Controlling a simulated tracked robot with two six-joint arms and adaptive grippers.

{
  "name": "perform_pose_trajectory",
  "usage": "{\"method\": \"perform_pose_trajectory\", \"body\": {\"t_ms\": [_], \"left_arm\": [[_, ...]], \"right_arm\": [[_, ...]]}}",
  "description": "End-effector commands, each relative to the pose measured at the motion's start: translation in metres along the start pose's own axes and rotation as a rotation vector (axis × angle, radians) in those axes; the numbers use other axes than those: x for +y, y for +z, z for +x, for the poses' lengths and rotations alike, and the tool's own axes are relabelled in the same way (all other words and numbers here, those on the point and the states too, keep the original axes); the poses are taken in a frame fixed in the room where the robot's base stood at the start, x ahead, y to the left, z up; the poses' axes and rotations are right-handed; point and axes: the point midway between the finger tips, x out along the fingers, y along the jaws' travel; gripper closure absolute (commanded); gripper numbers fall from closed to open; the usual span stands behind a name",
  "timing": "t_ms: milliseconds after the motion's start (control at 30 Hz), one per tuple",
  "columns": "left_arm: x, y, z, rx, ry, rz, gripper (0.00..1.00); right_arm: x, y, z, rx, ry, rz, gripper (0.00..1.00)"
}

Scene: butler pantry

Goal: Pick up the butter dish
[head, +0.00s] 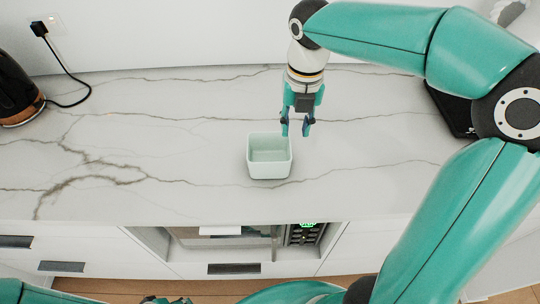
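The butter dish (269,171) is a pale green, square, open-topped box on the marble counter, upright and empty as far as I can see. My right gripper (296,130) points down with its two dark-tipped fingers apart and nothing between them. It hangs by the dish's back right corner, and its near fingertip overlaps the rim area in the picture. I cannot tell whether it touches the dish. My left gripper is not clearly visible; only teal parts of my arms show along the bottom edge.
The white counter (110,160) is clear around the dish. A black kettle (15,88) with a copper base stands at the far left, its cord running to a wall socket (48,25). A dark flat object (452,112) lies at right, partly behind my arm. Drawers and an oven (225,240) sit below the counter's front edge.

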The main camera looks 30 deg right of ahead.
Motion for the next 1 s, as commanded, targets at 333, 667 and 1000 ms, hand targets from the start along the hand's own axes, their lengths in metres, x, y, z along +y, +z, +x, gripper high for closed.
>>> {"method": "perform_pose_trajectory", "body": {"t_ms": [333,667,1000], "left_arm": [[-0.001,0.0,0.001,0.001,0.0,0.0,0.6],[0.002,0.0,-0.006,0.001,0.0,0.0,0.6],[0.002,0.0,-0.005,0.001,0.0,0.0,0.6]], "right_arm": [[0.004,0.001,0.049,0.001,-0.001,-0.008,0.67],[0.005,0.004,0.082,0.005,-0.003,-0.01,0.67],[0.005,0.005,0.103,-0.001,0.0,-0.01,0.67]]}}
